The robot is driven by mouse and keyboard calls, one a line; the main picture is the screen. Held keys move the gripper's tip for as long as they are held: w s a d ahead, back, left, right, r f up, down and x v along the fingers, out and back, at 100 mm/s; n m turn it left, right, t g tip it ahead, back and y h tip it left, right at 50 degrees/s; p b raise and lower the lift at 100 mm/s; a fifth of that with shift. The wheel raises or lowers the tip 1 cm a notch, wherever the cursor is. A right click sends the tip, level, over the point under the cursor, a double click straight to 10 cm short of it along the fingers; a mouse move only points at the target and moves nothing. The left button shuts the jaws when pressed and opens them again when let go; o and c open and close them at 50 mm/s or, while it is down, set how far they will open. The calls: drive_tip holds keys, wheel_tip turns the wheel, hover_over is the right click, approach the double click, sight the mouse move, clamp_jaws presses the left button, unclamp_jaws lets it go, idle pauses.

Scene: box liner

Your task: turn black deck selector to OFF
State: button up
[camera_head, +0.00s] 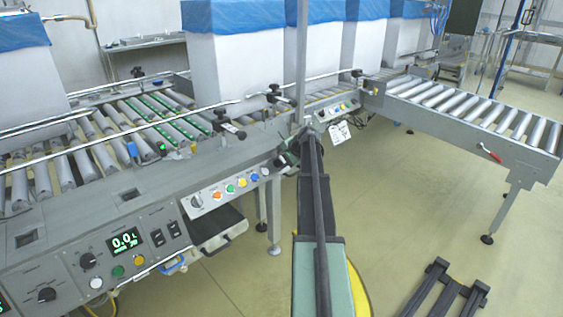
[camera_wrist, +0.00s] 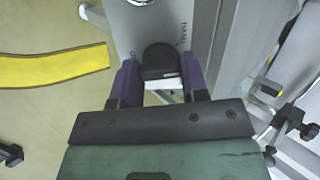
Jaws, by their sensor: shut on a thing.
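The black selector (camera_wrist: 160,60) sits on a pale grey panel (camera_wrist: 150,18) in the wrist view. It stands between the two purple fingers of my gripper (camera_wrist: 160,76), which are shut on its sides. Part of the printed lettering shows beside the selector, but the fingers cover the rest, so I cannot read its position. In the head view my arm reaches away to the end of the conveyor's front rail. The fingertips and the held selector cannot be made out there.
Conveyor control panels with knobs and buttons (camera_head: 230,188) line the left. A white tag (camera_head: 340,132) hangs near my arm's far end. Tall white boxes with blue liners (camera_head: 235,15) stand on the rollers. A roller conveyor (camera_head: 470,110) extends right. Floor at the right is mostly free.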

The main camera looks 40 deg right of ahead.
drive_tip(key=shift+m, duration=0.6)
drive_tip(key=o, duration=0.6)
drive_tip(key=shift+o, duration=0.2)
drive_tip(key=p+v, duration=0.7)
drive_tip(key=v, duration=0.3)
drive_tip(key=shift+s+r+p, duration=0.25)
drive_tip(key=shift+s+p, duration=0.15)
